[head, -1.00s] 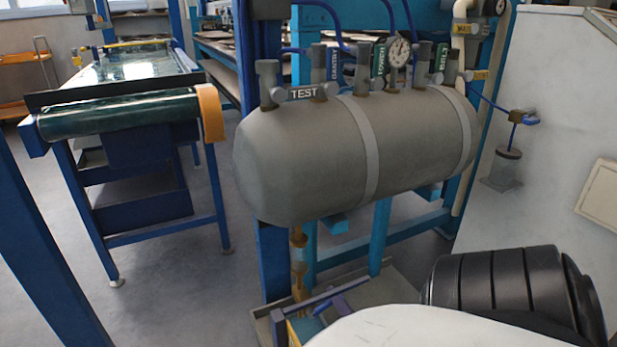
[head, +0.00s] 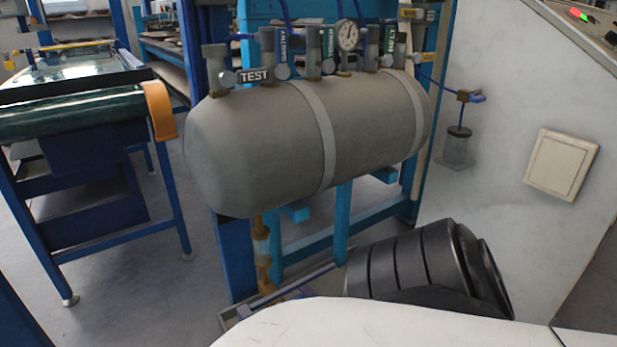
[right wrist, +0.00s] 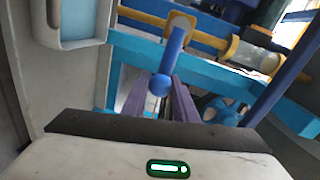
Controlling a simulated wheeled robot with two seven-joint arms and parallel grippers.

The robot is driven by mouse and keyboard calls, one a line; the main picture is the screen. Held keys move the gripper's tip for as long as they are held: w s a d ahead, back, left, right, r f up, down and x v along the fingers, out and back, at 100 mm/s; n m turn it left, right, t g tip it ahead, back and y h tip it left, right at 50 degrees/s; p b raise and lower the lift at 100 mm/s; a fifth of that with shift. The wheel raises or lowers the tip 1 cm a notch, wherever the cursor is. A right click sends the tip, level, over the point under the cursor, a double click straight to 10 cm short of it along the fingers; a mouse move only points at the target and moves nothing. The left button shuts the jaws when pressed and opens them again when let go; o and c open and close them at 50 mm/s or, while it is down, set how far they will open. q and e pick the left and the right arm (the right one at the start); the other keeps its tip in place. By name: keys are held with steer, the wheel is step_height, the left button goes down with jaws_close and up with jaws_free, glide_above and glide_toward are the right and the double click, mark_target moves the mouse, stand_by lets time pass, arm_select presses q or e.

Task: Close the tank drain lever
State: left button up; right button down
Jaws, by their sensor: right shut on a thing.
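The grey tank (head: 260,150) hangs on a blue frame, with a brass drain pipe (head: 262,255) below its left end. In the right wrist view, the blue drain lever (right wrist: 174,50) with a rounded end comes from a brass valve fitting (right wrist: 182,20). My right gripper (right wrist: 158,80) has its two purple fingers on either side of the lever's end and is shut on it. My left gripper is not in view.
Valves and a pressure gauge (head: 347,35) stand on top of the tank. A blue-framed conveyor table (head: 90,110) is at the left, and a pale cabinet (head: 510,110) is at the right. Grey floor (head: 130,280) is open between table and tank.

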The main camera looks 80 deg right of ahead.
steer(key=shift+s+a+f, duration=0.1)
steer(key=shift+f, duration=0.05)
steer(key=c, duration=1.4)
jaws_free()
arm_select(q)
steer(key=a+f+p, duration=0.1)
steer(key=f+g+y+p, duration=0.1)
steer(key=p, duration=0.1)
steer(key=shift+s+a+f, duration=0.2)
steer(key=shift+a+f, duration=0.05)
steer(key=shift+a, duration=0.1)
arm_select(e)
steer(key=v, duration=1)
steer(key=shift+a, duration=0.1)
